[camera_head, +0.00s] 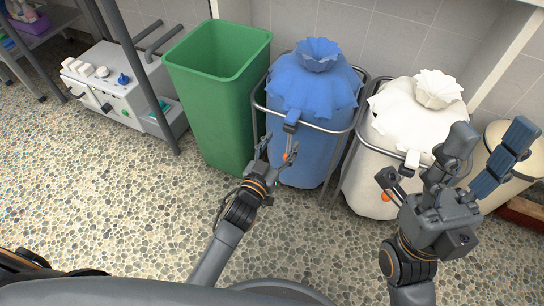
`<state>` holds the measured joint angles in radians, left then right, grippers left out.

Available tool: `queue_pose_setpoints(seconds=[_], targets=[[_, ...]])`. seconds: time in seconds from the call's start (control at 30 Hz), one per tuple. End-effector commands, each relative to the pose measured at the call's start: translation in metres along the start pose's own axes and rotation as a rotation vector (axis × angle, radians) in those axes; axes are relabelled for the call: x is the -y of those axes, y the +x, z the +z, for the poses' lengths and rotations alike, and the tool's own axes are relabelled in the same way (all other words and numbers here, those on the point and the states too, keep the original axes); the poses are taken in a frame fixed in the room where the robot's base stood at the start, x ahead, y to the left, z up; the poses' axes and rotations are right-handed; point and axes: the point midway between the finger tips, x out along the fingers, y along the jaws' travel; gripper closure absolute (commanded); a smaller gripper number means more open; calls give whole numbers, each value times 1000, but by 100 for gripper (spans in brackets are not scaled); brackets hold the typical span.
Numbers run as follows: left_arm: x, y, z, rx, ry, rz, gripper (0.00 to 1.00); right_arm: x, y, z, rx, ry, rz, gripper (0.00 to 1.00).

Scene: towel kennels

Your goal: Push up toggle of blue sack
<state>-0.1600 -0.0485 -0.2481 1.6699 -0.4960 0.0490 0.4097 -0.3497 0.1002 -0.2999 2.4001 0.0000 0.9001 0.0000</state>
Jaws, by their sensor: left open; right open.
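The blue sack (311,85) hangs upright in a metal hoop stand (345,129), its top gathered into a ruffled neck. A small dark toggle (291,121) with a light strip under it sits on the front of its hoop. My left gripper (279,146) is open just below and in front of that toggle, close to the sack's front; whether it touches cannot be told. My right gripper (488,145) is open with fingers raised, in front of the white sack (400,118), and hides part of it and of the bin behind.
A tall green bin (212,95) stands directly left of the blue sack. A cream bin (507,160) stands at the right. A white machine (118,85) and shelf posts are at the left. The pebbled floor (110,190) in front is clear.

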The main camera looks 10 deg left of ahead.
Motion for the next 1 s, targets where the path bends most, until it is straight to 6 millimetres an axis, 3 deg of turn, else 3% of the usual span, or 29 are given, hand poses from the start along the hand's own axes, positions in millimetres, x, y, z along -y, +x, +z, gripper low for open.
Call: queue_pose_setpoints(seconds=[0.2, 0.4, 1.0], targets=[[0, -32, 1, 2, -1, 0, 40, 0, 0, 0, 0, 0, 0, 48], [0, -47, 0, 0, 0, 0, 40, 0, 0, 0, 0, 0, 0, 48], [0, -50, 0, 0, 0, 0, 40, 0, 0, 0, 1, 0, 0, 48]])
